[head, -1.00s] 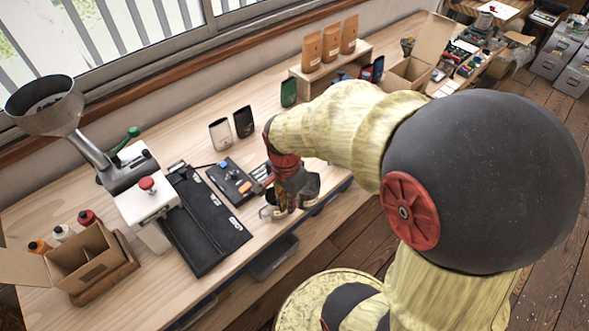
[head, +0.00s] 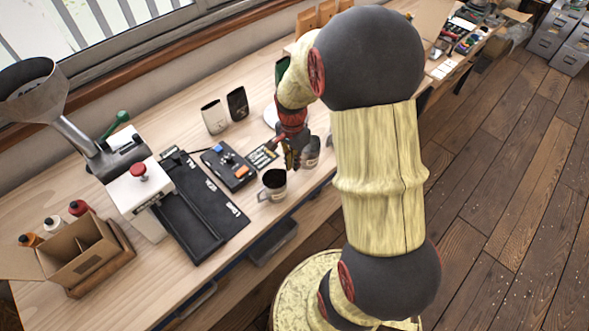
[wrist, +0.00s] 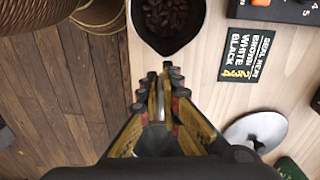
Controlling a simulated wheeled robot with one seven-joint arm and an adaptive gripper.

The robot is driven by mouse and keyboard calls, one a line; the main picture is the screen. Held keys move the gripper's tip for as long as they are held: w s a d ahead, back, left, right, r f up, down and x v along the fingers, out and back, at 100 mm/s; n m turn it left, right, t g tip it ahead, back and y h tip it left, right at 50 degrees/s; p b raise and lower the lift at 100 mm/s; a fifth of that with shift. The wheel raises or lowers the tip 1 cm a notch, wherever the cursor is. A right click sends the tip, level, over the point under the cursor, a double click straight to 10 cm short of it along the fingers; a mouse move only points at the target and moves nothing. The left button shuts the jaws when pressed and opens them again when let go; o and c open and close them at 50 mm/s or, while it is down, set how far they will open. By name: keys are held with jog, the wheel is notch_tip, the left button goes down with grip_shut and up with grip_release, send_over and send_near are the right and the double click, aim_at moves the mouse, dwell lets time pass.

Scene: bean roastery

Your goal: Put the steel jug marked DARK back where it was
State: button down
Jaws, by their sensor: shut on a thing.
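My gripper (head: 290,162) points down near the table's front edge, its fingers close together. A steel jug (head: 312,152) is right against its right side in the head view, and the fingers are shut on it. The grip point is mostly hidden, and I cannot tell whether this jug touches the table. No DARK mark is readable. A second steel jug (head: 273,184) stands upright just left of the gripper, its handle to the left. In the wrist view this second jug (wrist: 168,44) holds dark beans, its rim just beyond my fingertips (wrist: 164,72).
A price card (wrist: 247,55) lies beside the second jug. A pale round disc (wrist: 258,131) lies further back. Two pouches (head: 237,103) stand behind. The table's front edge is close.

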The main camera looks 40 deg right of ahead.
jog(key=shift+w+d+f, duration=0.2)
jog(key=shift+d+f, duration=0.1)
jog(key=shift+f, duration=0.2)
jog(key=shift+w+f+b, duration=0.1)
jog(key=shift+f+b, duration=0.4)
jog(key=shift+f, duration=1.05)
jog(key=shift+f, duration=0.15)
jog(key=c, duration=2)
grip_release()
